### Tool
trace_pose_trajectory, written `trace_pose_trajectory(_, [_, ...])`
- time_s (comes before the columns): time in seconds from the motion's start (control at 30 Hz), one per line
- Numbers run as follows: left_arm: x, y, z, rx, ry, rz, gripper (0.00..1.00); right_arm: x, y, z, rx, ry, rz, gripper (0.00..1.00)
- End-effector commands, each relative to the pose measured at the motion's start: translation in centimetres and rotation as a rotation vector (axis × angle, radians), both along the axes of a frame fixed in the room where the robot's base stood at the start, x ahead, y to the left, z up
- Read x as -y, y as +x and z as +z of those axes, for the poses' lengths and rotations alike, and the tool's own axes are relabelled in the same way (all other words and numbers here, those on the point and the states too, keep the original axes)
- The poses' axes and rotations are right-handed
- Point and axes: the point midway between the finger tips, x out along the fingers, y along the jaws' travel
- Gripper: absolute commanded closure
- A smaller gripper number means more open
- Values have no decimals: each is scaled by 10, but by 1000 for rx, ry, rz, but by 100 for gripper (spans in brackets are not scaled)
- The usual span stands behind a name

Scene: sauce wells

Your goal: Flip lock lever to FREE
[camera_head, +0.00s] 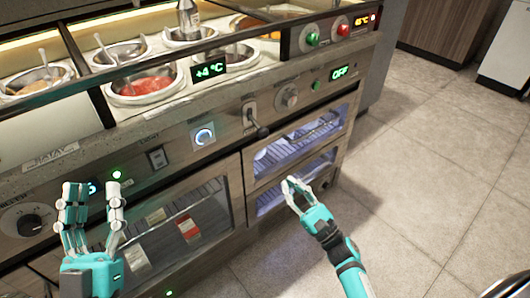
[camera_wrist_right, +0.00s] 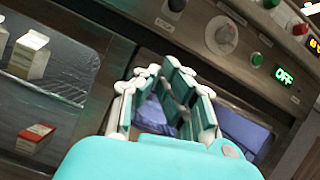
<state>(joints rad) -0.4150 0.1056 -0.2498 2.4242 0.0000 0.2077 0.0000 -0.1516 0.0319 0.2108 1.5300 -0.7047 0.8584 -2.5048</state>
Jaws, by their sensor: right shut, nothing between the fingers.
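The lock lever (camera_head: 260,129) appears to be the small dark handle on a metal plate on the front panel, left of a round knob; any FREE marking is too small to read. Its dark end seems to show at the top edge of the right wrist view (camera_wrist_right: 176,5). My right gripper (camera_head: 292,183) is shut and empty, below and right of the lever, in front of the lit drawers and apart from the lever. It also fills the middle of the right wrist view (camera_wrist_right: 168,78). My left gripper (camera_head: 94,200) is open and empty at the lower left.
A round knob (camera_head: 287,98) and a green OFF display (camera_head: 340,73) sit right of the lever. Sauce wells (camera_head: 147,85) with ladles lie above. A glass door (camera_head: 165,228) is below. Open floor (camera_head: 430,160) lies right.

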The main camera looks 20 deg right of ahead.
Motion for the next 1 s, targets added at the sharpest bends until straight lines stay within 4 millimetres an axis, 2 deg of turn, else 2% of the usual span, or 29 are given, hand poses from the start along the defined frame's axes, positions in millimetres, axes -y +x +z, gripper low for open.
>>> trace_pose_trajectory(0.27, [0, 0, 0, 6, -2, 0, 60, -4, 9, 4, -1, 3, 1, 100])
trace_pose_trajectory(0.73, [-1, -14, 15, 118, -34, -8, 60, -37, 88, 43, 0, 4, 2, 100])
trace_pose_trajectory(0.77, [-1, -11, 16, 99, -29, -6, 60, -37, 84, 50, -2, 2, 1, 100])
trace_pose_trajectory(0.8, [0, -4, 8, 42, -13, -3, 60, -38, 81, 57, -3, 1, 1, 100])
trace_pose_trajectory(1.0, [1, 8, -11, -78, 22, 4, 60, -40, 76, 76, -4, 2, 1, 100])
